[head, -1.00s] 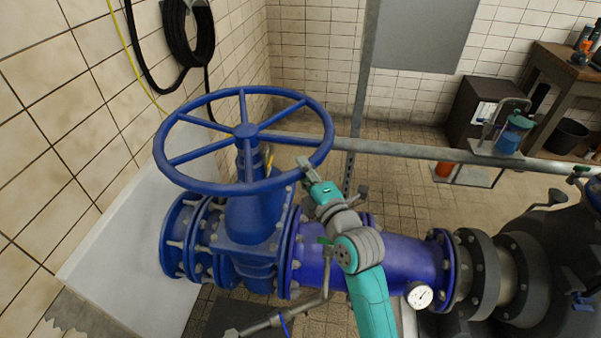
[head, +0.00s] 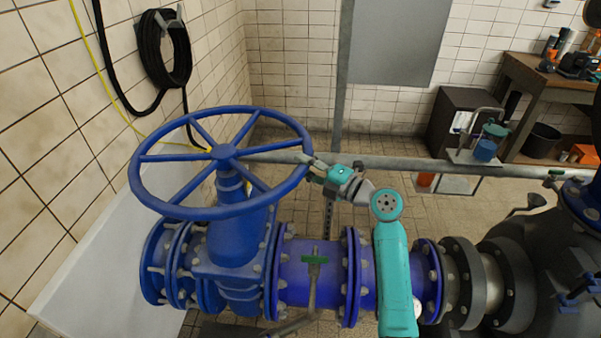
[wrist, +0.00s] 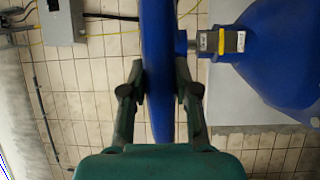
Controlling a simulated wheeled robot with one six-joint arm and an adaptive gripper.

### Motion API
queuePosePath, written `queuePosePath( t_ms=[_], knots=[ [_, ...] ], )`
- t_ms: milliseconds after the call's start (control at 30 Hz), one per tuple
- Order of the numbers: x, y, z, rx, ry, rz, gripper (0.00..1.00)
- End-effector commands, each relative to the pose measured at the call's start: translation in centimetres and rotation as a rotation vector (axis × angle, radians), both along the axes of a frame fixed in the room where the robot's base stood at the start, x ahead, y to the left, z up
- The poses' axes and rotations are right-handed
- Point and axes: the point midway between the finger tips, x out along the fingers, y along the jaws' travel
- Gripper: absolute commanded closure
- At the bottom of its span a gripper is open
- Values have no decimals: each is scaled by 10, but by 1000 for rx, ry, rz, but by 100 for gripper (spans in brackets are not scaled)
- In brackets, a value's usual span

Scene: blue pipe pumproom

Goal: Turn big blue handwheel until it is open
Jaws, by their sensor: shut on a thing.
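The big blue handwheel (head: 146,191) sits level on top of the blue valve body (head: 233,246) at the left of the head view. Its spokes meet at a hub above the stem. My gripper (head: 308,168) is at the right side of the rim. In the wrist view the blue rim (wrist: 158,60) runs between the two fingers of my gripper (wrist: 160,82), one on each side, and they are shut on it. The valve body (wrist: 275,55) also shows at the right of the wrist view, with a yellow-marked tag next to the stem.
A grey horizontal pipe (head: 410,163) runs behind the wheel and my gripper. A grey upright post (head: 342,80) stands behind it. A black hose coil (head: 165,60) hangs on the left wall. A small green-handled valve (head: 314,260) rises in front of the blue pipe.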

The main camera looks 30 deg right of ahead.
Motion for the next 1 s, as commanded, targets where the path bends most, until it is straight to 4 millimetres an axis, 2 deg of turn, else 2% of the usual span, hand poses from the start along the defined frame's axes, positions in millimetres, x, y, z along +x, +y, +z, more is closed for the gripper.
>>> queuePosePath(
  t_ms=[300, 767, 800, 900, 1000],
  knots=[
    [14, -12, 1, 1, -1, 77, 100],
    [15, -13, 1, 0, -1, 90, 100],
    [15, -13, 1, 0, -1, 90, 65],
    [15, -13, 1, 0, -1, 89, 44],
    [15, -13, 1, 0, -1, 88, 44]
  ],
)
